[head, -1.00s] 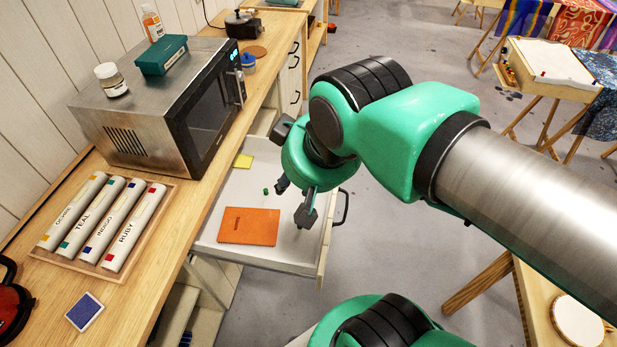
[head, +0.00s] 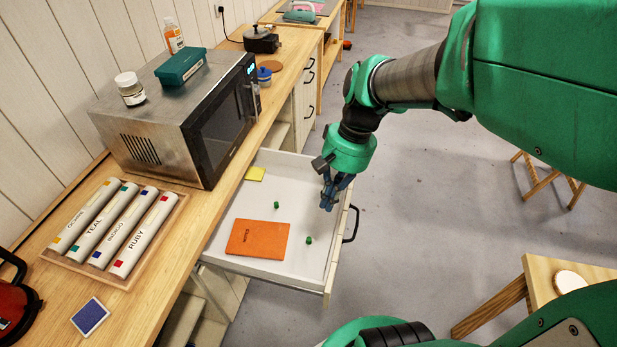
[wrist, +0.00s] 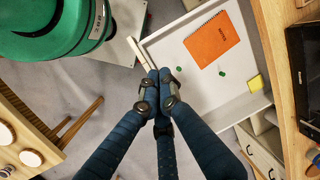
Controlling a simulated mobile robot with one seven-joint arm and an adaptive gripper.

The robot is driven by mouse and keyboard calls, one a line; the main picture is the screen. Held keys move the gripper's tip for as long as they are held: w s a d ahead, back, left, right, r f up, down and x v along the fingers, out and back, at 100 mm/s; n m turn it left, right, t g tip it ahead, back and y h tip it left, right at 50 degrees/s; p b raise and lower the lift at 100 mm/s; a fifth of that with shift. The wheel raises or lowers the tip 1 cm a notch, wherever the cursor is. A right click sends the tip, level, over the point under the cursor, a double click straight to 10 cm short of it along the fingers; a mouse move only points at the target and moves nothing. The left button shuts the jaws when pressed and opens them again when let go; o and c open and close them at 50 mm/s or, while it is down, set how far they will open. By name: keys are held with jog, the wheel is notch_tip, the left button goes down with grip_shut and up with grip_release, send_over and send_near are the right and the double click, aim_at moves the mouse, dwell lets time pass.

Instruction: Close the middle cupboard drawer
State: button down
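The middle cupboard drawer (head: 310,262) stands pulled out from the wooden counter's front, with a dark handle (head: 352,224) on its outer face. The wrist view shows its white inside (wrist: 185,95). An orange notebook (head: 258,238), a yellow pad (head: 254,173) and two small green pieces (head: 309,240) lie in it. My gripper (head: 328,205) hangs near the drawer's front panel, at its far end. In the wrist view its blue fingers (wrist: 160,76) come together at the tips, with nothing visible between them. Whether they touch the drawer's front edge I cannot tell.
The counter (head: 150,300) holds a microwave (head: 185,130) and a tray of labelled tubes (head: 65,262). Closed drawers (head: 305,90) lie farther along the cupboard. A small wooden table (head: 540,285) stands at the right. Grey floor in front of the drawer is clear.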

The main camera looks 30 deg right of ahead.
jog(key=s+d+f+m+t+y, duration=0.3)
jog(key=d+f+m, duration=0.4)
jog(key=f, duration=0.5)
jog(key=s+d+f+m+t+y, duration=0.3)
jog(key=d+f+m+t, duration=0.2)
jog(key=f, duration=0.7)
jog(key=s+d+f+m+t+y+b, duration=0.1)
jog(key=s+d+f+m+t+y, duration=0.2)
jog(key=d+f+m, duration=0.5)
notch_tip(320, 180, down, 4)
jog(key=shift+d+r+m+t+y, duration=0.1)
jog(key=shift+d+m+t+y, duration=0.2)
jog(key=shift+d+t+y, duration=0.45)
jog(key=shift+a+h, duration=0.25)
jog(key=shift+a, duration=0.05)
jog(key=b+x, duration=0.2)
jog(key=x, duration=1.2)
jog(key=shift+w, duration=0.1)
